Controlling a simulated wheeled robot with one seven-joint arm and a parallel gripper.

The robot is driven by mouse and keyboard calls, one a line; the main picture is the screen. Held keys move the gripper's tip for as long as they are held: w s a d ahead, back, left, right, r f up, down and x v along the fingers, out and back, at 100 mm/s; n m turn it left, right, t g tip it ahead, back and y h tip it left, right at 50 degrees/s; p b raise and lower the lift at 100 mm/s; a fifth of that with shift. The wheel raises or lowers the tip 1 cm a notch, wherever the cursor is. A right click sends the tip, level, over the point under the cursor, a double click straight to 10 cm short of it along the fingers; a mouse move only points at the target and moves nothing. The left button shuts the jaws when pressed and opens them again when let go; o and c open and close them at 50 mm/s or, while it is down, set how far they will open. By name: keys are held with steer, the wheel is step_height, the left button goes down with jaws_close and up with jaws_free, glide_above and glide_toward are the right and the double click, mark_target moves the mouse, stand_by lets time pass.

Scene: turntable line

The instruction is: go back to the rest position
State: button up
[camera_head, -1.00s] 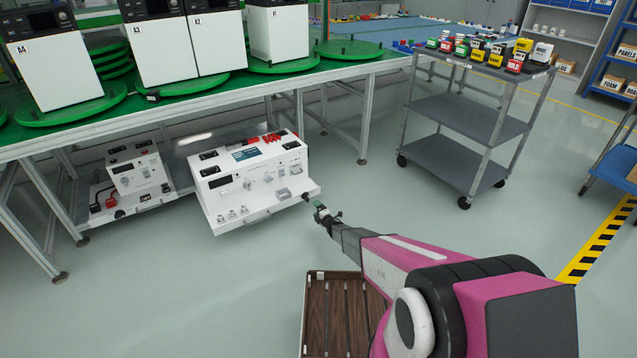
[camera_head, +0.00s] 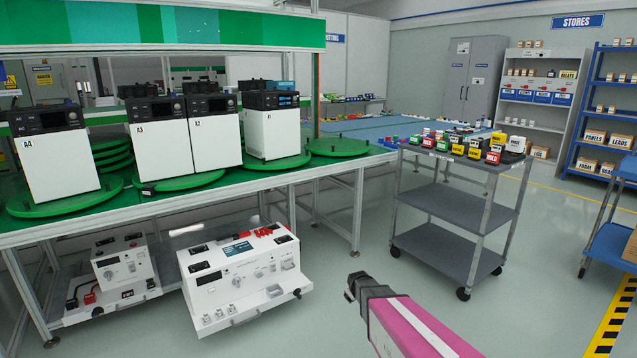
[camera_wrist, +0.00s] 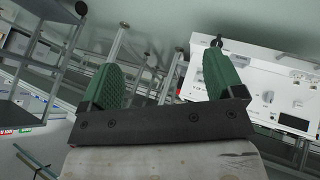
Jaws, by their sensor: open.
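My gripper (camera_head: 354,286) is at the end of my pink arm, in the lower middle of the head view. It is in free air, in front of the grey trolley (camera_head: 455,212) and to the right of the large white test unit (camera_head: 243,280). In the wrist view my gripper (camera_wrist: 160,85) shows two green pads standing wide apart with nothing between them. Behind the pads, the wrist view shows the white test unit (camera_wrist: 262,80) at right and table legs in the middle.
A green-topped bench (camera_head: 340,174) carries several white units on green turntables (camera_head: 338,147). A smaller test unit (camera_head: 124,268) sits low under it. The trolley holds coloured blocks on top. A blue cart (camera_head: 610,245) stands at the right edge. Floor between the bench and trolley is open.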

steer(key=s+d+r+m+g, duration=0.1)
steer(key=s+r, duration=0.3)
steer(key=s, duration=0.4)
steer(key=s+d+r+m+g, duration=0.1)
steer(key=s+r+m+g, duration=0.3)
steer(key=s, duration=0.5)
steer(key=s+d+r+m+g, duration=0.1)
steer(key=s+r+m+g, duration=0.1)
steer(key=s+r, duration=0.4)
steer(key=shift+s+y, duration=0.4)
steer(key=shift+s, duration=0.8)
